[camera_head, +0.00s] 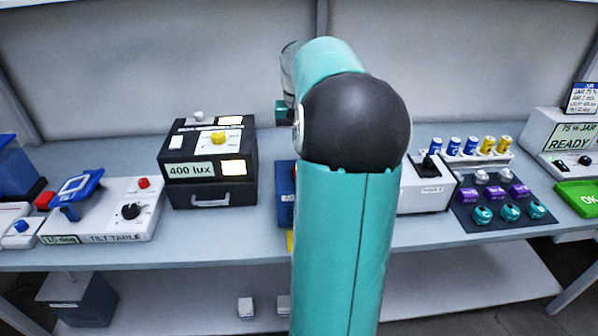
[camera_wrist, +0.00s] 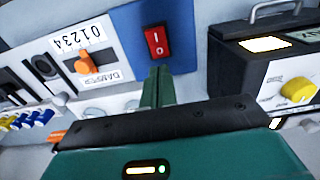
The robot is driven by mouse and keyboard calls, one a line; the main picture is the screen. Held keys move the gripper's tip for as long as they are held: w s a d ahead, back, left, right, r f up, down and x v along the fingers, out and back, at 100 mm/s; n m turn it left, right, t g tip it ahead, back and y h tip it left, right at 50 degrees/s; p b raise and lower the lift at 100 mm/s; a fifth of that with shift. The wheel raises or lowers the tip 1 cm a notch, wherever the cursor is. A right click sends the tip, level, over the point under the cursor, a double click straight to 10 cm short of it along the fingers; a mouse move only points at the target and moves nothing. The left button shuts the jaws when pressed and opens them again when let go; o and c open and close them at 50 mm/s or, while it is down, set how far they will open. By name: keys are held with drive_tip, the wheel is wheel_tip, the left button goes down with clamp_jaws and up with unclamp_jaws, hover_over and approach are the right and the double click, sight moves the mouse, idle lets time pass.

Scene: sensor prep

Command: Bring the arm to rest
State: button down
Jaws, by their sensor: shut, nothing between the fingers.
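My teal arm rises through the middle of the head view, with a large dark joint near its top. My gripper shows in the wrist view (camera_wrist: 158,78), its two teal fingers closed together with nothing between them. The fingers point toward a blue panel (camera_wrist: 128,40) with a red rocker switch (camera_wrist: 157,41); whether they touch it I cannot tell. In the head view the arm hides the gripper's fingertips and most of the blue unit behind it.
A black 400 lux box (camera_head: 208,165) and a tilt table (camera_head: 105,215) stand left on the grey bench (camera_head: 220,232). Right are a white unit (camera_head: 424,190), a dark mat (camera_head: 465,216) with several sensors, and a jar station (camera_head: 560,140). An orange knob (camera_wrist: 85,66) is left of the switch.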

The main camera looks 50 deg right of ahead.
drive_tip(key=shift+r, duration=0.4)
drive_tip(key=w+a+r+n+t+h, duration=0.1)
drive_tip(key=a+r+n, duration=0.1)
drive_tip(key=a, duration=0.9)
drive_tip(key=w+a+r+n+t+h, duration=0.1)
drive_tip(key=w+a+r+n, duration=0.1)
drive_tip(key=a, duration=0.9)
drive_tip(key=s+a+f+n+t, duration=0.1)
drive_tip(key=s+a+n, duration=0.1)
drive_tip(key=a, duration=0.4)
drive_tip(key=s+a+f+n+t+y, duration=0.1)
drive_tip(key=s+a+n, duration=0.1)
drive_tip(key=s+a, duration=0.3)
drive_tip(key=s+a+f+n+t+y, duration=0.1)
drive_tip(key=s+a+f, duration=0.1)
drive_tip(key=a, duration=0.6)
drive_tip(key=shift+s+a+n+t, duration=0.2)
drive_tip(key=shift+s+n+t, duration=0.15)
drive_tip(key=shift+s, duration=0.45)
drive_tip(key=shift+d, duration=0.1)
